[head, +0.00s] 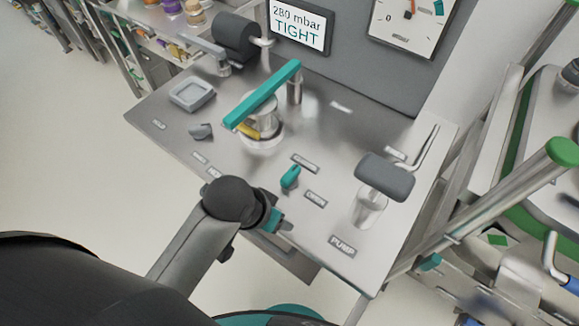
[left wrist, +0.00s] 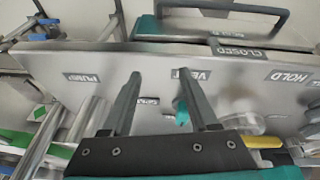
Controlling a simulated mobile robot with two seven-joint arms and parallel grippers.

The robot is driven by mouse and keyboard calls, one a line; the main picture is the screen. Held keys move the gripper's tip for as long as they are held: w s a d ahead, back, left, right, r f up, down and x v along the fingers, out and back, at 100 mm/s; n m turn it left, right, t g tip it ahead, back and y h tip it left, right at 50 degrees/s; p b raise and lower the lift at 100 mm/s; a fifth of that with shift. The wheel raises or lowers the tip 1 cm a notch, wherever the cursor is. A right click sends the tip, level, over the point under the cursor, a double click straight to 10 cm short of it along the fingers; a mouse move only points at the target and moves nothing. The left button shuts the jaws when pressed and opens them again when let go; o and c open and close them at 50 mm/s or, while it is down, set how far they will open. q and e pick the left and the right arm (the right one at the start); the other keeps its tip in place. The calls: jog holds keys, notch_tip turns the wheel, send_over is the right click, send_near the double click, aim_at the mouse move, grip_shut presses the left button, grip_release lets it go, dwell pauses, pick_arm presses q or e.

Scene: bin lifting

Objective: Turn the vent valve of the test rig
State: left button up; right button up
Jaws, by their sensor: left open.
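The vent valve is a small teal knob (head: 290,178) standing on the grey panel of the test rig (head: 235,190), between two small labels; one reads OPEN (head: 315,198). My left gripper (head: 282,224) is just on the near side of the knob, apart from it in the head view. In the left wrist view the left gripper (left wrist: 158,76) has its two fingers spread with nothing held between them. The teal knob (left wrist: 182,114) shows there beside the right-hand finger, partly hidden by it; I cannot tell if they touch. My right gripper is out of view.
A long teal bar (head: 265,93) crosses above a round fitting left of the knob. A grey-handled pump lever (head: 385,176) stands to the right. A screen (head: 299,24) reads 280 mbar TIGHT beside a dial gauge (head: 412,22). A tray (head: 192,94) sits at the left.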

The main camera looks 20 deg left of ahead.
pick_arm(q)
jog(key=w+d+r+m+g+h, duration=0.1)
jog(key=w+d+r+m, duration=0.1)
jog(key=w+d+r, duration=0.45)
jog(key=g+y+p, duration=0.2)
jog(key=y, duration=0.1)
send_near(289, 174)
jog(key=shift+n, duration=0.3)
notch_tip(289, 174, down, 10)
jog(key=b, duration=0.3)
jog(key=shift+w+r, duration=0.15)
jog(key=shift+r, duration=0.05)
jog(key=shift+c, duration=0.2)
grip_shut()
